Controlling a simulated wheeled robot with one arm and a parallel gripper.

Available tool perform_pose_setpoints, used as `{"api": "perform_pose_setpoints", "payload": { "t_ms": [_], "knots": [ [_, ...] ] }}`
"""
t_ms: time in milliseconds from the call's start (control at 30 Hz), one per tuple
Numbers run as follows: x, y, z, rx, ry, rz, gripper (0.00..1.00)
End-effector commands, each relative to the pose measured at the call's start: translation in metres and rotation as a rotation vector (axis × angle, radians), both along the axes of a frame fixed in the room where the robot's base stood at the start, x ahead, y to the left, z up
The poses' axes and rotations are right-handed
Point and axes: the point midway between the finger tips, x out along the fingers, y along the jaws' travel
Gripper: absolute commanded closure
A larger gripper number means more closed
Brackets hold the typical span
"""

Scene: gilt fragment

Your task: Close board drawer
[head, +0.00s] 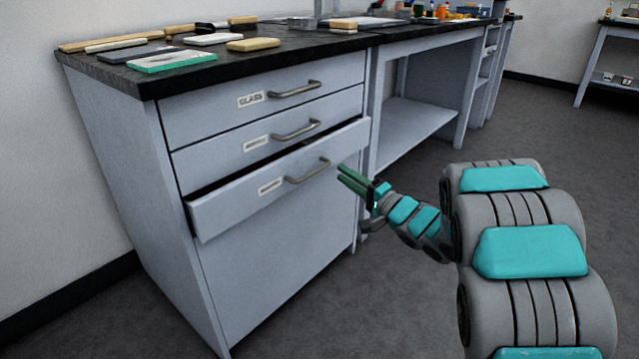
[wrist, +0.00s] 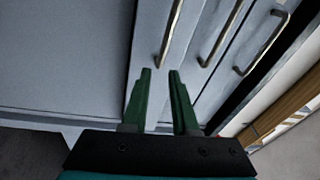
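The third drawer (head: 240,197) of the grey cabinet stands partly open in the head view, with a dark gap along its top edge. It has a small white label, too blurred to read, and a metal bar handle (head: 308,172). My gripper (head: 347,176), with green fingers, is just right of that handle, near the drawer's right end. In the wrist view the two fingers (wrist: 160,75) are apart with nothing between them. A bar handle (wrist: 171,35) runs just beyond the fingertips, seemingly without touching.
The upper drawers (head: 262,99) look shut; the top one is labelled GLASS. The dark countertop (head: 290,45) holds several flat boards and blocks. A grey bench with an open shelf (head: 415,125) adjoins at the right. The floor (head: 400,300) in front is clear.

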Motion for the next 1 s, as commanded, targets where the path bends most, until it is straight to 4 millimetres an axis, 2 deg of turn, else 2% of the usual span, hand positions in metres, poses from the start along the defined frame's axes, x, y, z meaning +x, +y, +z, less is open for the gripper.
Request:
{"api": "perform_pose_setpoints", "payload": {
  "t_ms": [100, 267, 700, 1000],
  "knots": [
    [-0.027, 0.016, -0.008, 0.097, 0.044, 0.094, 0.73],
    [-0.039, 0.026, -0.007, 0.152, 0.067, 0.148, 0.73],
    [-0.003, 0.072, 0.003, 0.149, 0.065, 0.148, 0.73],
    [0.007, 0.084, 0.008, 0.149, 0.064, 0.145, 0.73]
  ]
}}
